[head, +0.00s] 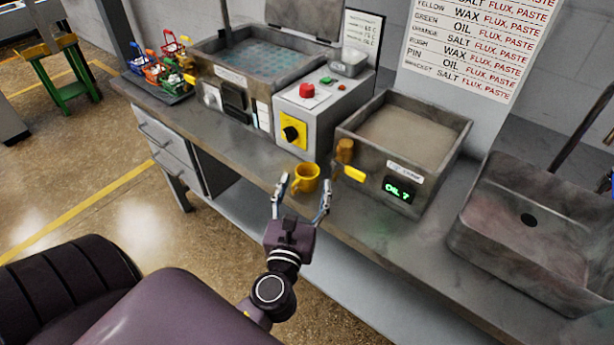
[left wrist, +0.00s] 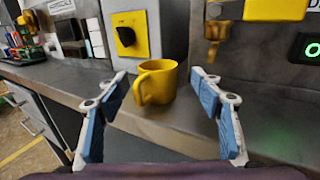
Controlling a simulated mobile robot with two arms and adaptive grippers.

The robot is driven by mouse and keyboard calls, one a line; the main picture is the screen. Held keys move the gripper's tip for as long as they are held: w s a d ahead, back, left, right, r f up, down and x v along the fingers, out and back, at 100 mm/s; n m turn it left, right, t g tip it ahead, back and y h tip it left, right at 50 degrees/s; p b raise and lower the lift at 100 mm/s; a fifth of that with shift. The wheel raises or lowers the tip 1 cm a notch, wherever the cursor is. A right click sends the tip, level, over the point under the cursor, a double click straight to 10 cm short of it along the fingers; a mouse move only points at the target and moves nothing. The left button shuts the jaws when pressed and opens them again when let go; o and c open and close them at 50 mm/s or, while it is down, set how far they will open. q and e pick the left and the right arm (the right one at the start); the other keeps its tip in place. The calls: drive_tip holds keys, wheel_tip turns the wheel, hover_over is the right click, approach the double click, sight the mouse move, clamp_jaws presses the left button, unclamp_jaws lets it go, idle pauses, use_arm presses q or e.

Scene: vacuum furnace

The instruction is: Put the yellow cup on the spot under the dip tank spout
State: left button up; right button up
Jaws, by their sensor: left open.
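The yellow cup (head: 307,178) stands upright on the bench near its front edge, in front of the grey control box. It also shows in the left wrist view (left wrist: 160,80), with its handle toward me on the left. My left gripper (head: 301,194) is open, with its fingers on either side of the near side of the cup and not closed on it. In the left wrist view my left gripper (left wrist: 162,100) has blue pads clear of the cup. The dip tank (head: 365,178) stands to the right with a brass spout (head: 345,150) and yellow handle (head: 354,174). My right gripper is not visible.
The grey control box (head: 300,120) with red button and yellow switch plate stands behind the cup. A metal sink (head: 490,225) is at the right. A tank with blue liquid (head: 262,58) and colored racks (head: 165,68) are at the left. The bench front is mostly clear.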

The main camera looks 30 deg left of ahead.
sight(305, 181)
use_arm(q)
drive_tip(key=p+x, duration=0.1)
drive_tip(key=x, duration=0.2)
drive_tip(key=shift+w+a+r, duration=0.2)
drive_tip(key=shift+w+a, duration=0.05)
drive_tip(key=shift+w, duration=0.05)
drive_tip(key=shift+w+a+f, duration=0.1)
drive_tip(key=shift+w+f, duration=0.05)
drive_tip(key=shift+w, duration=0.05)
drive_tip(key=shift+c, duration=0.4)
drive_tip(key=c, duration=1.3)
wheel_tip(305, 181, up, 19)
drive_tip(key=p, duration=0.7)
drive_tip(key=s+d+f+m+t+h, duration=0.1)
drive_tip(key=s+d+f+m+h, duration=0.2)
drive_tip(key=d, duration=0.4)
drive_tip(key=s+d+m+h, duration=0.2)
drive_tip(key=s+d+h, duration=0.2)
drive_tip(key=d, duration=0.2)
drive_tip(key=s+f, duration=0.3)
drive_tip(key=s, duration=0.5)
drive_tip(key=shift+d, duration=0.2)
